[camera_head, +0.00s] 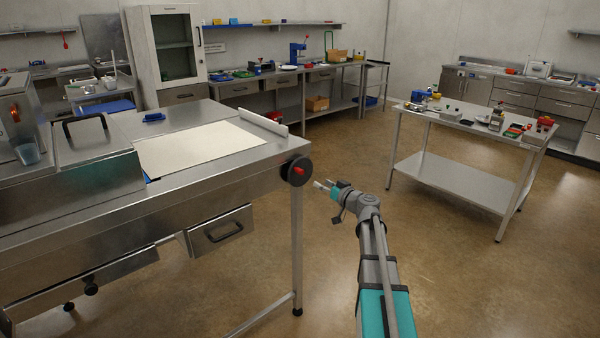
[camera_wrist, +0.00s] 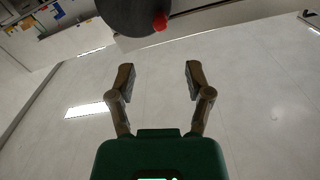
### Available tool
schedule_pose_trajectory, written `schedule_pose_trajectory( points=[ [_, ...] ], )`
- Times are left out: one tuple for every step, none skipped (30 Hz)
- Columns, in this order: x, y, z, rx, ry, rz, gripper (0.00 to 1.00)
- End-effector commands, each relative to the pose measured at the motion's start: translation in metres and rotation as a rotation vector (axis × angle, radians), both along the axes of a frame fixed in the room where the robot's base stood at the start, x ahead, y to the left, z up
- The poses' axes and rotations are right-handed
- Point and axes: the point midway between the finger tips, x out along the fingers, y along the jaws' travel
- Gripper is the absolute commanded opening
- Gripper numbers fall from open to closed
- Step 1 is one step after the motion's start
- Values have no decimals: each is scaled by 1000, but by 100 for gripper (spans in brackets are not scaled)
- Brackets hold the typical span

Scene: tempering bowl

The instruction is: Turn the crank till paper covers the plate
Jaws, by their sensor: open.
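The crank is a black disc (camera_head: 297,171) with a red knob (camera_head: 300,171) on the right end of the steel table. In the wrist view the disc (camera_wrist: 134,14) and its red knob (camera_wrist: 160,22) show at the top, beyond my fingertips. A cream paper sheet (camera_head: 200,146) lies flat on the tabletop, reaching toward a pale bar (camera_head: 262,123) at the right. A narrow blue strip (camera_head: 148,179) shows at the sheet's left front corner; I cannot tell if it is the plate. My gripper (camera_head: 322,186) is open and empty, just right of the crank, apart from it.
A steel box with a black handle (camera_head: 85,119) stands left of the paper. A small blue object (camera_head: 154,117) lies behind the sheet. A drawer (camera_head: 220,230) hangs below the table front. Another loaded steel table (camera_head: 470,118) stands at right; the floor between is clear.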

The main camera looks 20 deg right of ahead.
Motion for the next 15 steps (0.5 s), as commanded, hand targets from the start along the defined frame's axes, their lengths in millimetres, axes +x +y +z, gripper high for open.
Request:
schedule_pose_trajectory(
  points=[
    [7,2,0,0,0,1,65],
    [11,3,0,0,0,1,65],
    [16,5,0,0,0,1,65],
    [20,6,0,0,0,1,65],
    [24,7,0,0,0,1,65],
    [29,9,0,0,0,2,65],
    [33,11,0,0,0,2,65],
    [38,12,0,0,0,1,65],
    [44,15,0,0,0,1,65],
    [48,16,0,0,0,1,65],
    [53,18,0,0,0,1,65],
    [59,20,0,0,0,2,65],
    [63,21,0,0,0,1,65],
    [67,23,0,0,0,1,65],
    [73,25,0,0,0,1,65]
  ],
)
